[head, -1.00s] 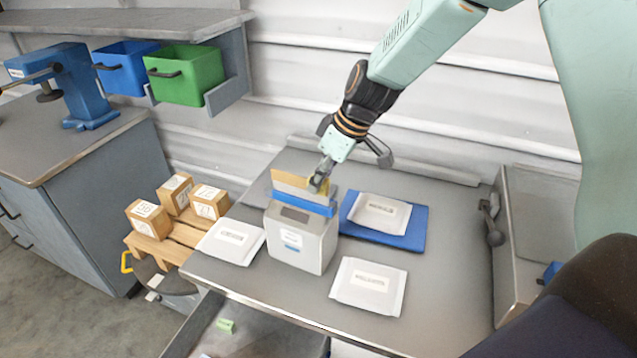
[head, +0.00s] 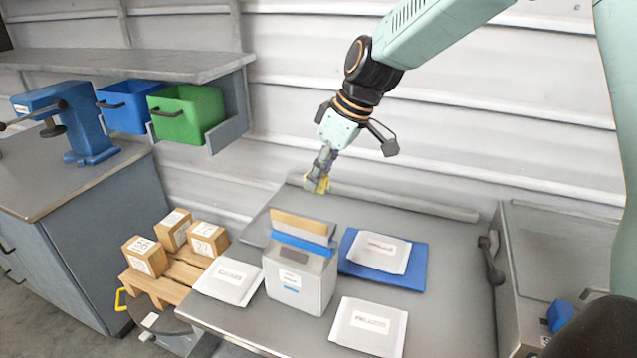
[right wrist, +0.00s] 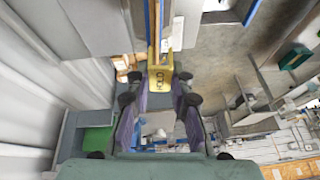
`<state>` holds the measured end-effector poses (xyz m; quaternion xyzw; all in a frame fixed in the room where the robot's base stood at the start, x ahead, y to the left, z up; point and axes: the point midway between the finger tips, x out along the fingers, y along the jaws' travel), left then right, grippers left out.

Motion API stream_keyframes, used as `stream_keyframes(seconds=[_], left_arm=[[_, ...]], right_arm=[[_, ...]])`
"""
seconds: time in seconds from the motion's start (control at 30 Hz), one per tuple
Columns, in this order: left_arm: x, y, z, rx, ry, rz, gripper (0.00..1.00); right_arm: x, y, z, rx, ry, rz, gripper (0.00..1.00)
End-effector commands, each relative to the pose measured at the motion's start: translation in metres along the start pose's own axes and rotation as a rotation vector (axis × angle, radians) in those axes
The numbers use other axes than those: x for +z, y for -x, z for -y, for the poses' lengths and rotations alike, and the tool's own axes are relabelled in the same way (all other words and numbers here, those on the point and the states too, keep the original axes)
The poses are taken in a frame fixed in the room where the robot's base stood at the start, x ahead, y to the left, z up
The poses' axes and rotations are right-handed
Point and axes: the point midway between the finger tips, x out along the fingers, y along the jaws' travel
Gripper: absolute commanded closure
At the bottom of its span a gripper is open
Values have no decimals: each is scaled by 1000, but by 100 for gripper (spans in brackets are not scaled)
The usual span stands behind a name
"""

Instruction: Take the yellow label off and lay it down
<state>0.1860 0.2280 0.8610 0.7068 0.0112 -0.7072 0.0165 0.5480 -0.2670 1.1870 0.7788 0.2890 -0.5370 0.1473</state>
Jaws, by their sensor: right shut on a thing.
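The yellow label (head: 323,187) is between the fingertips of my right gripper (head: 316,181), which is shut on it. The gripper holds it in the air above and behind the grey hopper box (head: 301,287), apart from it. In the right wrist view the yellow label (right wrist: 160,79) shows dark letters that look like "HOLD", between the fingers of the right gripper (right wrist: 160,95). The hopper stands upright on the grey table, with a blue band and a tan board at its top. My left gripper is not in view.
White packets lie left (head: 229,282) and right (head: 368,326) of the hopper. Another packet (head: 380,252) lies on a blue mat (head: 412,275). Bare grey table (head: 450,300) is at the right. Cardboard boxes (head: 147,257) sit on a small pallet at the left.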

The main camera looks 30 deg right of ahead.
Motion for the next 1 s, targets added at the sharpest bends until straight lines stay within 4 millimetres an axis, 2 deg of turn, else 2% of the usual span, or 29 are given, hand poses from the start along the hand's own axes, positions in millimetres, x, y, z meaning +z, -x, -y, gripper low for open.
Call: stream_keyframes(seconds=[1.0], left_arm=[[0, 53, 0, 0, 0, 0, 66]], right_arm=[[-22, 51, 4, 1, 0, -1, 91]])
